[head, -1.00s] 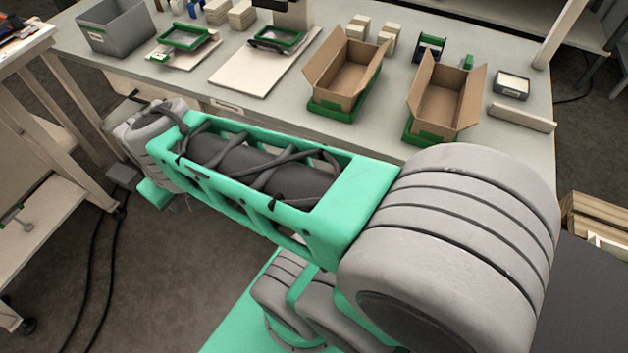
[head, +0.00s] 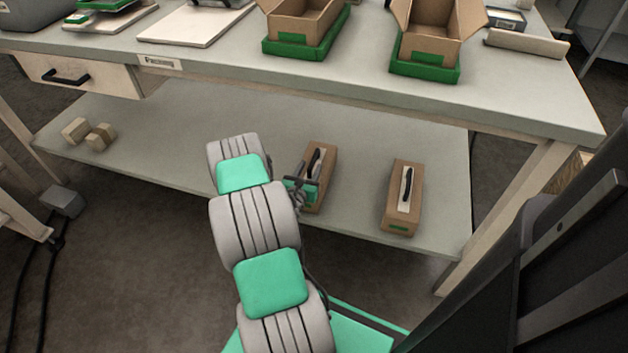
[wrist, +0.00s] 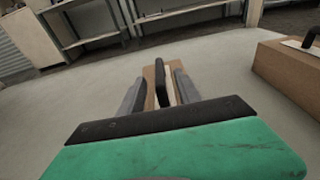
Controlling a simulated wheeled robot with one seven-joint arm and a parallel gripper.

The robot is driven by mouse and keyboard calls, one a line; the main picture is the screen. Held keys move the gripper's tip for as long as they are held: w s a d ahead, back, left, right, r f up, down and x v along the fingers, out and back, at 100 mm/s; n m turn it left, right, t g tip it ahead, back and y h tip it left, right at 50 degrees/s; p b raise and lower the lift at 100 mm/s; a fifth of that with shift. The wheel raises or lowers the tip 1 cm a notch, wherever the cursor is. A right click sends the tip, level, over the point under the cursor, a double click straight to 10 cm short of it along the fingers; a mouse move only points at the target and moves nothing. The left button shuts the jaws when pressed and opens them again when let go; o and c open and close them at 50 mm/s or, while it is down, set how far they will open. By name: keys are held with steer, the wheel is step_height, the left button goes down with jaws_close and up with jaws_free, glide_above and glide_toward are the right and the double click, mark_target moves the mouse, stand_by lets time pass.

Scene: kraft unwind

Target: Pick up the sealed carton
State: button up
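Two closed brown cartons with black handles on a pale top strip stand on the lower shelf in the head view: a left one (head: 322,185) and a right one (head: 402,208). My gripper (head: 299,187) is at the left carton's near left side, partly hidden by my wrist. In the wrist view my gripper (wrist: 160,82) has its two grey fingers apart, with a carton's black handle (wrist: 162,80) between them. Gaps seem to show beside the handle, so it does not look clamped. The other carton (wrist: 288,78) shows at the right edge there.
The grey lower shelf (head: 170,155) lies under the table top (head: 350,82), whose front edge overhangs it. Small blocks (head: 88,133) lie at the shelf's left. Two open cartons (head: 300,27) (head: 432,45) stand in green trays above. A table leg (head: 505,215) stands at right.

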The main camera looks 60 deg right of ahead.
mark_target(314, 158)
steer(key=b+x, duration=0.1)
steer(key=x, duration=0.3)
steer(key=shift+d, duration=0.25)
steer(key=shift+w+d, duration=0.1)
steer(key=shift+d, duration=0.25)
steer(key=shift+c, duration=0.4)
jaws_close()
steer(key=shift+w+r, duration=0.1)
steer(key=shift+r, duration=0.05)
